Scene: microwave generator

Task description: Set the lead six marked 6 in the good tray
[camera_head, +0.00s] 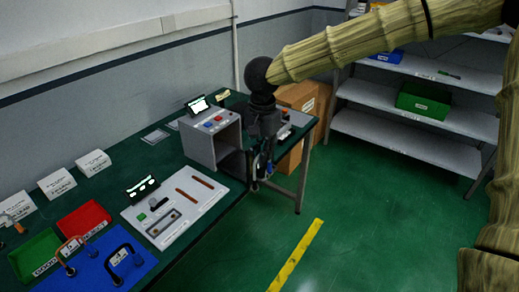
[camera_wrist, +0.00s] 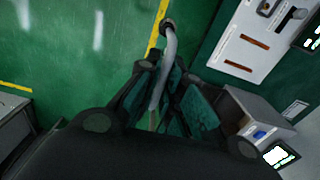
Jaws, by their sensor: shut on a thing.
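My gripper (camera_head: 262,165) hangs beyond the table's right edge, beside the grey box. In the wrist view my gripper (camera_wrist: 162,78) is shut on a grey curved lead (camera_wrist: 168,62) with a dark end, which sticks out past the fingertips. No number on this lead can be read, and its other end is hidden. The green good tray (camera_head: 25,262) lies at the table's near left, far from my gripper, and looks empty where it shows. A brown lead (camera_head: 68,247) and a black lead (camera_head: 113,252) stand on the blue mat (camera_head: 95,272).
A red tray (camera_head: 84,221) sits behind the blue mat. A white test panel (camera_head: 175,212) and the grey box (camera_head: 207,140) with buttons lie between my gripper and the trays. White cards (camera_head: 57,184) stand along the back. Open floor is below my gripper.

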